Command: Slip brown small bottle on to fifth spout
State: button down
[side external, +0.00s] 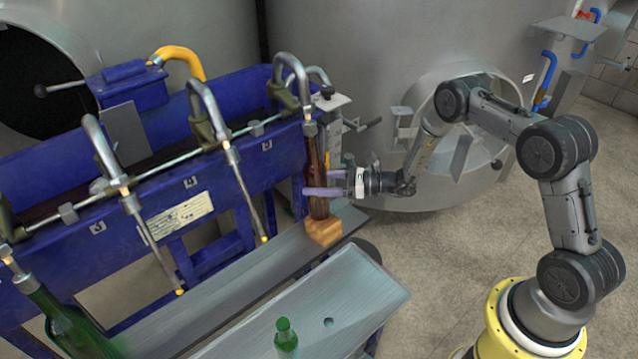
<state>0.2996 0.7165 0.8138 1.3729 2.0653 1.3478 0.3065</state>
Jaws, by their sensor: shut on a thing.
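The brown small bottle (319,207) is upright near the right end of the blue filling machine. My gripper (315,184) reaches in from the right, with its purple fingers shut around the bottle's body. The bottle's mouth is right at the lower end of the rightmost front spout (309,117), in line with it. I cannot tell how far the tube is inside the dark glass. The bottle's base is at a wooden block (323,232); I cannot tell if it touches.
Two empty spouts, a middle one (245,190) and one farther left (150,240), hang over the grey shelf (200,292). A green bottle (65,325) is on the leftmost spout. A steel tank (400,60) rises behind.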

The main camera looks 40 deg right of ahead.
jog(key=shift+f, duration=0.9)
dwell(1.0)
grip_release()
jog(key=shift+s, duration=0.1)
jog(key=shift+f, duration=0.15)
jog(key=shift+s, duration=0.1)
